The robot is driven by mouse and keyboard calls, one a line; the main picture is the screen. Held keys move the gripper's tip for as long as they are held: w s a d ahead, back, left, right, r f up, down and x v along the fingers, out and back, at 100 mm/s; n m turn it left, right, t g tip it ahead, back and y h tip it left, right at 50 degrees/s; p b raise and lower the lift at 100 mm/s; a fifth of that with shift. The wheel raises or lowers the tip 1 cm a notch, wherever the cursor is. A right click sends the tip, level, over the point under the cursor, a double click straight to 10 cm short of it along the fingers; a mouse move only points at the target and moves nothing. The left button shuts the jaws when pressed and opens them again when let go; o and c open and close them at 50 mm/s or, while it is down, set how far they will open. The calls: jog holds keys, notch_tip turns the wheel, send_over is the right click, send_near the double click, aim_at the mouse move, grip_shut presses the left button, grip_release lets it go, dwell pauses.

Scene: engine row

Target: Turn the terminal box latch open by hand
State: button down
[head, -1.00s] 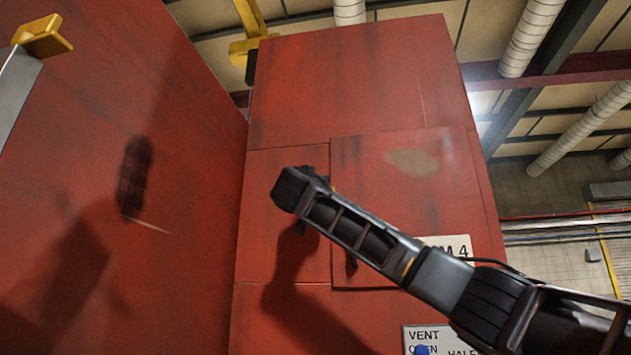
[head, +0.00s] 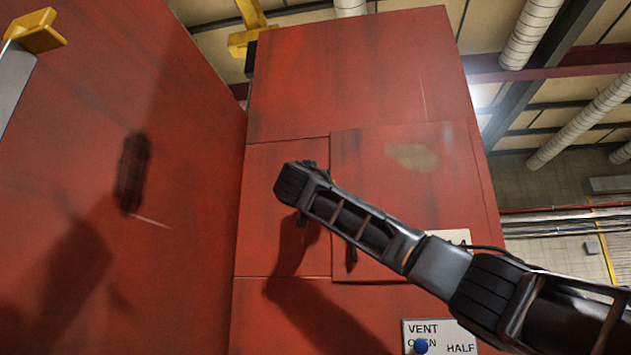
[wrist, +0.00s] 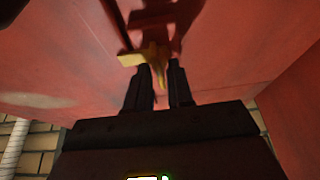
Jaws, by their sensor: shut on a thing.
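The terminal box latch (wrist: 147,55) shows in the wrist view as a yellow handle with a bar and a tongue, on the red panel. My gripper (wrist: 160,72) is shut on the latch, with its two dark fingers on either side of the tongue. In the head view my arm reaches up to the left, and its wrist end is in front of the red panel (head: 270,235). The latch cannot be made out there, hidden by my wrist.
A raised red cover (head: 385,210) is right of my wrist. A lettered plate (head: 440,337) with a blue knob sits low. A large red wall (head: 90,230) stands close on the left. A yellow bracket (head: 36,30) juts out at the upper left.

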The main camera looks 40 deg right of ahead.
jog(key=shift+f+n+t+b, duration=0.2)
jog(key=shift+n+t+b, duration=0.1)
jog(key=shift+n, duration=0.4)
jog(key=shift+s+r+n+t+y+p, duration=0.15)
jog(key=shift+n+y+p, duration=0.95)
jog(key=shift+n, duration=2.35)
jog(key=shift+w+n+t+y+p, duration=0.1)
jog(key=shift+n+t+y+p, duration=0.25)
jog(key=shift+n+y, duration=2.3)
jog(key=shift+s+r+n+t+y+p, duration=0.1)
jog(key=shift+n+y+p, duration=0.6)
jog(key=shift+n, duration=3.6)
jog(key=shift+d, duration=0.1)
jog(key=c, duration=1.3)
grip_release()
jog(key=shift+c, duration=0.2)
jog(key=shift+o, duration=0.4)
jog(key=shift+d, duration=0.1)
jog(key=shift+f, duration=0.1)
